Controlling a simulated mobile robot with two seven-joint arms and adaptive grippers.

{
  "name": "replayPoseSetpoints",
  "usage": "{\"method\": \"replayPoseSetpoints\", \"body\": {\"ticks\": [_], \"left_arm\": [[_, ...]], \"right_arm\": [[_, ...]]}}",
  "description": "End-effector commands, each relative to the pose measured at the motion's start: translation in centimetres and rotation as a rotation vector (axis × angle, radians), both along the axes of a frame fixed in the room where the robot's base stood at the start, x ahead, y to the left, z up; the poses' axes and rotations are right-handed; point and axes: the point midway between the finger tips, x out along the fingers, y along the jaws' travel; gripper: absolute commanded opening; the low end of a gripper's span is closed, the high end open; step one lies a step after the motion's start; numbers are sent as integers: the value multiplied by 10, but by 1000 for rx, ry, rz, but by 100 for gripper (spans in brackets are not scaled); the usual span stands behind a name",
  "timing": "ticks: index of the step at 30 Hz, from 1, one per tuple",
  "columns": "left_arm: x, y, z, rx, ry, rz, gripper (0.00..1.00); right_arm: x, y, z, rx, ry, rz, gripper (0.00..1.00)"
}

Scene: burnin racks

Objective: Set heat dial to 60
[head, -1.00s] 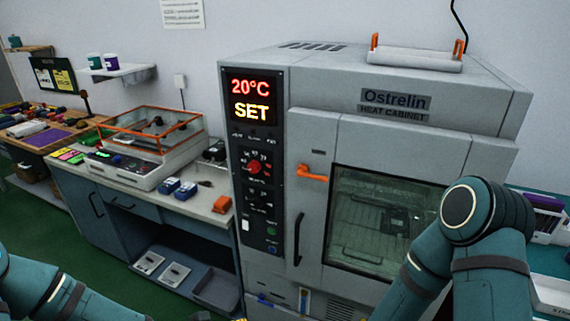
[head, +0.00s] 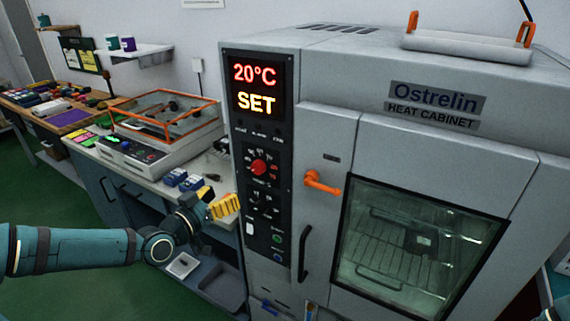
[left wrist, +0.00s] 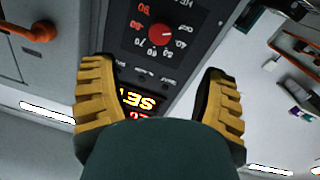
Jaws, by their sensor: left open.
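The heat dial is a red knob (head: 258,167) on the dark control panel (head: 240,128) of the grey heat cabinet (head: 420,155). Numbers ring the knob; in the left wrist view the red knob (left wrist: 160,36) shows upside down, with 50, 60, 70 and 90 legible around it. The display (head: 254,87) reads 20°C and SET. My left gripper (head: 228,205) has yellow fingers and is left of the panel, lower than the knob and apart from it. In the left wrist view its fingers (left wrist: 160,95) are spread and empty. My right gripper is out of view.
An orange door latch (head: 322,182) and a dark handle (head: 304,252) stick out right of the panel. A second dark knob (head: 264,208) sits below the red one. The side bench with blue boxes (head: 183,179) stands left of the cabinet.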

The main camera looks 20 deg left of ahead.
Motion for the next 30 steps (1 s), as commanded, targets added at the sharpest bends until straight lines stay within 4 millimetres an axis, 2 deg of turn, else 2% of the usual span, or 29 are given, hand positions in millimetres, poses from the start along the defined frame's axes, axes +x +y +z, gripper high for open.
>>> {"method": "replayPoseSetpoints", "body": {"ticks": [4,8,30], "left_arm": [[-2,8,7,27,-21,12,74],[7,6,7,30,-24,10,74],[115,-11,6,25,-23,10,74]], "right_arm": [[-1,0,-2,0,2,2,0],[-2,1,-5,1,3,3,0],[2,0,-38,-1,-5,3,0]]}}
